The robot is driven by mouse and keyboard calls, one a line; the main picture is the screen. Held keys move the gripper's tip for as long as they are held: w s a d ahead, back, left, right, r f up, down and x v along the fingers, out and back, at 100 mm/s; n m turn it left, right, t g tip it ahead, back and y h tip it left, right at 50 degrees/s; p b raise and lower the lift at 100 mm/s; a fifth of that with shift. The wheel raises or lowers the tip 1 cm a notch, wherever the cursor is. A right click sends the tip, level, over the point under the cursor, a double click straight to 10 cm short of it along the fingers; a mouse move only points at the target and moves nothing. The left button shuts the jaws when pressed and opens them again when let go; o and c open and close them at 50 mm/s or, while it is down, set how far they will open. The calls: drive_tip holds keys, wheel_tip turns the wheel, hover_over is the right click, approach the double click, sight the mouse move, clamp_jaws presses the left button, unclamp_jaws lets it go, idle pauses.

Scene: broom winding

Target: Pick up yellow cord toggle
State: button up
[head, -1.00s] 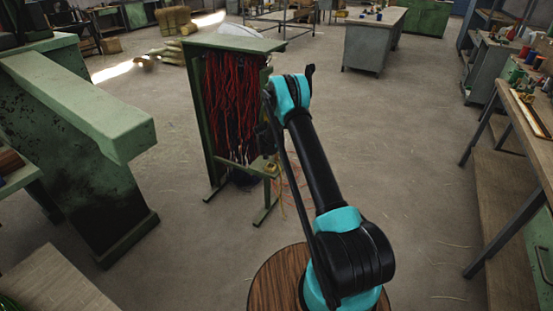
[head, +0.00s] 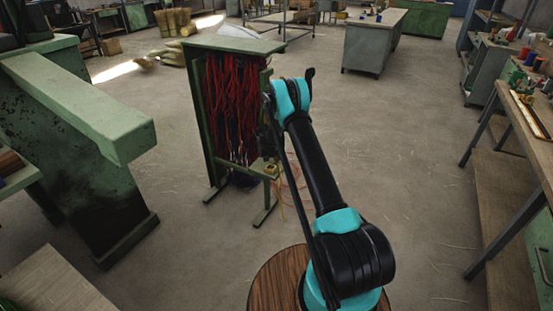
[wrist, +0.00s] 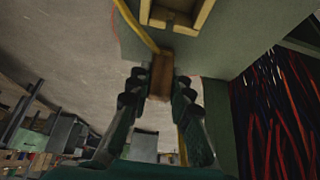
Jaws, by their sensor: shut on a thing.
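The yellow cord toggle (wrist: 161,76) appears as a small brown wooden block between my fingertips in the wrist view. A yellow cord (wrist: 137,25) runs to it from above, and a yellow length also shows below, between the fingers. My gripper (wrist: 160,88) is shut on the toggle, one finger on each side. In the head view my gripper (head: 266,142) is beside the green stand, largely hidden by my arm, and the toggle cannot be made out there.
A yellow square holder (head: 271,169) sits on a small ledge of the green stand (head: 209,130). Dark red cords (head: 232,100) hang in the stand close to my gripper. A green machine (head: 85,150) stands left. Open floor (head: 410,140) lies right of my arm.

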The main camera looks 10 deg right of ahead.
drive_tip(key=shift+r, duration=0.2)
drive_tip(key=shift+s+d+r, duration=0.1)
drive_tip(key=shift+s+d, duration=0.05)
drive_tip(key=shift+d, duration=0.05)
drive_tip(key=s+d, duration=1)
drive_tip(key=d, duration=0.4)
drive_tip(key=shift+r, duration=3.8)
drive_tip(key=w+a, duration=0.3)
drive_tip(key=a, duration=1.4)
drive_tip(key=shift+a, duration=0.15)
drive_tip(key=shift+w+f, duration=0.1)
drive_tip(key=shift+w+a+f, duration=0.2)
drive_tip(key=shift+a+f, duration=0.1)
drive_tip(key=shift+f, duration=0.45)
drive_tip(key=shift+w+a+f, duration=0.2)
drive_tip(key=shift+a+f, duration=0.05)
drive_tip(key=shift+f, duration=0.45)
